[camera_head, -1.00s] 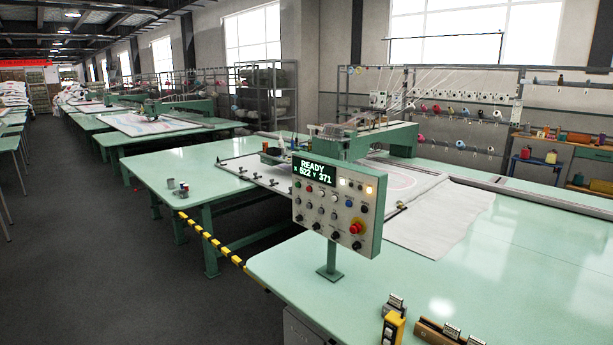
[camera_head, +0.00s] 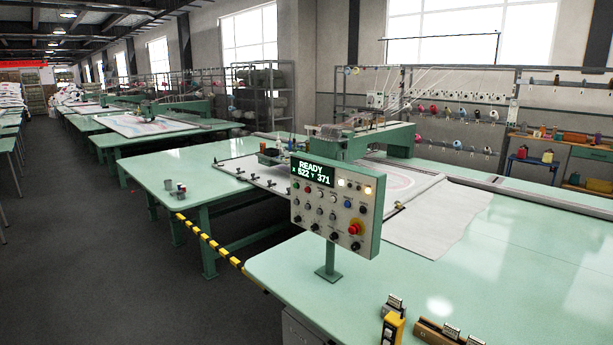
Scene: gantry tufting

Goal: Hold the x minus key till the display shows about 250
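The control panel (camera_head: 325,222) stands on a post at the edge of the green table and faces me. Its display (camera_head: 312,172) shows READY, with x reading about 522 and y 371. Below the display are rows of small round keys (camera_head: 320,212) in several colours. Their labels are too small to read, so I cannot tell which one is the x minus key. A red emergency knob (camera_head: 354,229) sits at the panel's lower right, and two lit lamps show at its upper right. Neither of my grippers is in view.
The green table (camera_head: 480,270) spreads out to the right, with white cloth (camera_head: 440,225) on it. A yellow device (camera_head: 392,328) and a brown holder (camera_head: 445,335) lie at the front edge. A yellow-black bar (camera_head: 208,239) runs left of the panel. Open floor lies left.

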